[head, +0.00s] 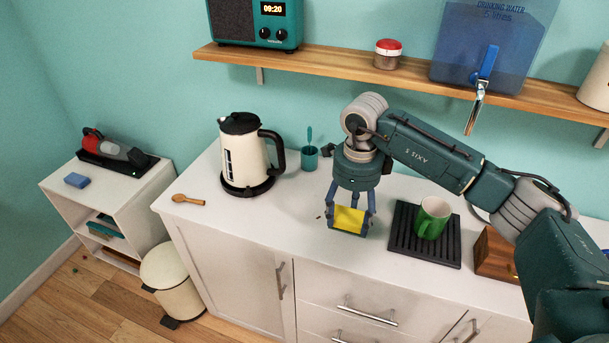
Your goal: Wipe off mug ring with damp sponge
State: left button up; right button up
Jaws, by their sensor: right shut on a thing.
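My right gripper (349,216) points down over the white counter (285,215) and is shut on a yellow sponge (349,220). The sponge is held between the fingers, close to the counter top; I cannot tell whether it touches. No mug ring shows clearly; the gripper and sponge hide part of the counter. A few small dark specks lie just left of the sponge. A green mug (432,218) stands on a black ribbed mat (408,245) to the right. My left gripper is not in view.
A cream kettle (243,160), a teal cup (309,158) with a spoon and a wooden spoon (188,200) are on the counter's left. A wooden block (495,256) stands right of the mat. A water dispenser (490,45) with a hanging tap sits on the shelf above.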

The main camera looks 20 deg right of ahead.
jog(key=shift+r, duration=0.4)
jog(key=shift+f, duration=0.1)
jog(key=shift+w+a+r, duration=0.1)
jog(key=shift+a+r, duration=0.15)
jog(key=shift+a, duration=0.1)
jog(key=w+a+r+p, duration=0.2)
jog(key=a+r, duration=0.2)
jog(key=a, duration=0.7)
jog(key=shift+r, duration=0.3)
